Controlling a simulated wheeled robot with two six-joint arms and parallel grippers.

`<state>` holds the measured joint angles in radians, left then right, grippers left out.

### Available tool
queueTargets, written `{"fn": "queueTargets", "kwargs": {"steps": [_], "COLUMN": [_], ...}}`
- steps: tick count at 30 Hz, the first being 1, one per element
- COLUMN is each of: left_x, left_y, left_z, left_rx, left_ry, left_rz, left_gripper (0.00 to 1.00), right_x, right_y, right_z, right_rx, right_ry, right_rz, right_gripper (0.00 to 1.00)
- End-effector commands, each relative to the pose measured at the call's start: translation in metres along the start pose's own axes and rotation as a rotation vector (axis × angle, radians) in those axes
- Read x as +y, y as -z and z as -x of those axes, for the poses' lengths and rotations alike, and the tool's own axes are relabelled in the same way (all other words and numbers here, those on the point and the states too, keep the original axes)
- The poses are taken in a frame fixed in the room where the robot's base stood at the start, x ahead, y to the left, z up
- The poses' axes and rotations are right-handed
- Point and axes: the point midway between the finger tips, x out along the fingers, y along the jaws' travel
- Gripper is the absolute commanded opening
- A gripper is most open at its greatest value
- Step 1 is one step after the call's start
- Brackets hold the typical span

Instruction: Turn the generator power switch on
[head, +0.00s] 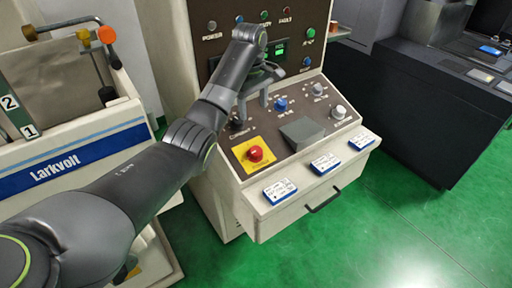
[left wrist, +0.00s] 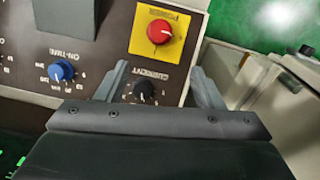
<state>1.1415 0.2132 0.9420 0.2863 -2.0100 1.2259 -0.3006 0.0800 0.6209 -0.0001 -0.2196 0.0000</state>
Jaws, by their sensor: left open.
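The red rotary switch (head: 255,154) sits on a yellow plate (head: 243,165) at the lower left of the generator's sloped brown panel (head: 225,154). My left gripper (head: 252,110) is open and empty over the panel's left part. In the left wrist view its fingers (left wrist: 163,78) stand either side of the black CURRENT knob (left wrist: 144,90); contact cannot be told. The red switch is beyond the fingertips. My right gripper is out of view.
A blue knob (head: 281,104), grey knobs (head: 318,89) and a raised grey block (head: 302,132) share the panel. Blue-and-white boxes (head: 325,162) lie along the front ledge above a handle (head: 324,201). The Larkvolt machine (head: 80,150) stands left. Green floor is clear at front right.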

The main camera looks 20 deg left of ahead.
Motion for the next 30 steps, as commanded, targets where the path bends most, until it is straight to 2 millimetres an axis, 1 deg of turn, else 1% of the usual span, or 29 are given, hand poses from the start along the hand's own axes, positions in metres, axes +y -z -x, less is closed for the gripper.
{"fn": "queueTargets", "kwargs": {"steps": [5,11,12,13,19,24,27,30], "left_x": [0.000,0.000,0.000,0.000,0.000,-0.001,0.000,0.000], "left_y": [0.000,0.000,0.000,-0.001,-0.001,-0.001,-0.001,-0.001], "left_z": [-0.012,-0.033,-0.035,-0.039,-0.082,-0.120,-0.139,-0.153], "left_rx": [-0.001,-0.001,-0.003,-0.004,-0.004,-0.003,-0.003,-0.002], "left_ry": [0.001,0.000,0.003,0.004,0.004,0.004,0.004,0.002], "left_rz": [0.004,0.003,0.003,0.003,0.003,0.002,0.002,0.002], "left_gripper": [0.61,0.61,0.61,0.61,0.61,0.61,0.61,0.61], "right_x": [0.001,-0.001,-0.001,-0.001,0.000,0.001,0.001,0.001], "right_y": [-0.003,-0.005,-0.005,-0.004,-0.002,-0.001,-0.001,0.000], "right_z": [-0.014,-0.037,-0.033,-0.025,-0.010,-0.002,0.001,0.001], "right_rx": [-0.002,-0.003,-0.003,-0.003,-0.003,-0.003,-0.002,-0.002], "right_ry": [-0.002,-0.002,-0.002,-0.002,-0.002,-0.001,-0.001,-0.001], "right_rz": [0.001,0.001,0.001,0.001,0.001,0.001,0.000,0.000], "right_gripper": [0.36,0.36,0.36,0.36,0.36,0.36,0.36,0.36]}}
